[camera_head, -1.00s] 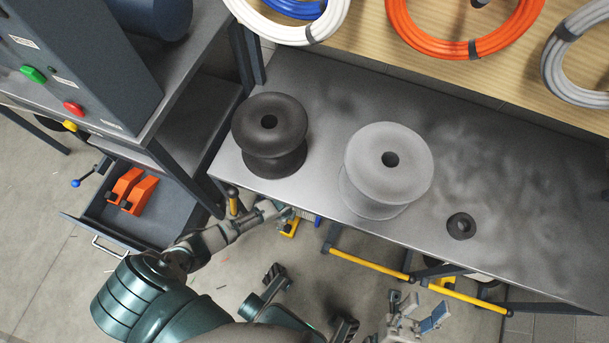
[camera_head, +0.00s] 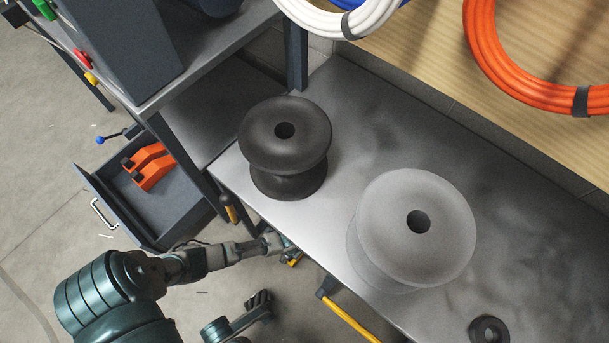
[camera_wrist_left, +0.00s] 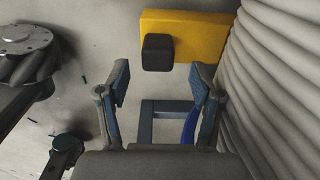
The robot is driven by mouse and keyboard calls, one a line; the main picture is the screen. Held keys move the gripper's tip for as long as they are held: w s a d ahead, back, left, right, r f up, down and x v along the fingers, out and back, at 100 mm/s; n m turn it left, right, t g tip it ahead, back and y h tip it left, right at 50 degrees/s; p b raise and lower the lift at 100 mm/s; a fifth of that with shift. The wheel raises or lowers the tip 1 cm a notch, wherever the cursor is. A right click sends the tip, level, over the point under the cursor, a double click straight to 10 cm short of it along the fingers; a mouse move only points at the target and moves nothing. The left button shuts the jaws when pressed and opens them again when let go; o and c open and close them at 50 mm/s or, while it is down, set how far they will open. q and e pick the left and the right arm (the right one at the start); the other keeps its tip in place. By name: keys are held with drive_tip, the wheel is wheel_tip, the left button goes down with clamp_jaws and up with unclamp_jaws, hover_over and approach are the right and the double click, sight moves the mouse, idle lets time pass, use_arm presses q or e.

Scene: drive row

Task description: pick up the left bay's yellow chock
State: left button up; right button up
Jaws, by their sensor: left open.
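The yellow chock (camera_wrist_left: 210,38) lies on the grey floor in the left wrist view, a yellow block with a black piece on its near left side. My left gripper (camera_wrist_left: 160,84) is open and empty. Its two fingertips are apart, with the chock beyond them. In the head view my left gripper (camera_head: 284,246) is small, low beside the table's front edge. A bit of yellow (camera_head: 292,263) shows just below it, mostly hidden by the gripper. My right gripper is out of view.
A ribbed grey surface (camera_wrist_left: 283,75) stands close on the right of the left gripper. A metal table (camera_head: 325,235) carries a black spool (camera_head: 285,150) and a grey spool (camera_head: 415,230). An open drawer (camera_head: 175,205) holds orange chocks (camera_head: 150,165). A yellow bar (camera_head: 348,318) runs below the table.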

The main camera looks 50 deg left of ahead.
use_arm(q)
drive_tip(key=f, duration=0.1)
drive_tip(key=f+b, duration=0.1)
drive_tip(key=f, duration=0.1)
drive_tip(key=shift+s+a+f, duration=0.15)
drive_tip(key=shift+s+f, duration=0.1)
drive_tip(key=shift+s, duration=0.1)
drive_tip(key=shift+w+a+f, duration=0.1)
drive_tip(key=shift+w, duration=0.15)
drive_tip(key=shift+r, duration=0.25)
clamp_jaws()
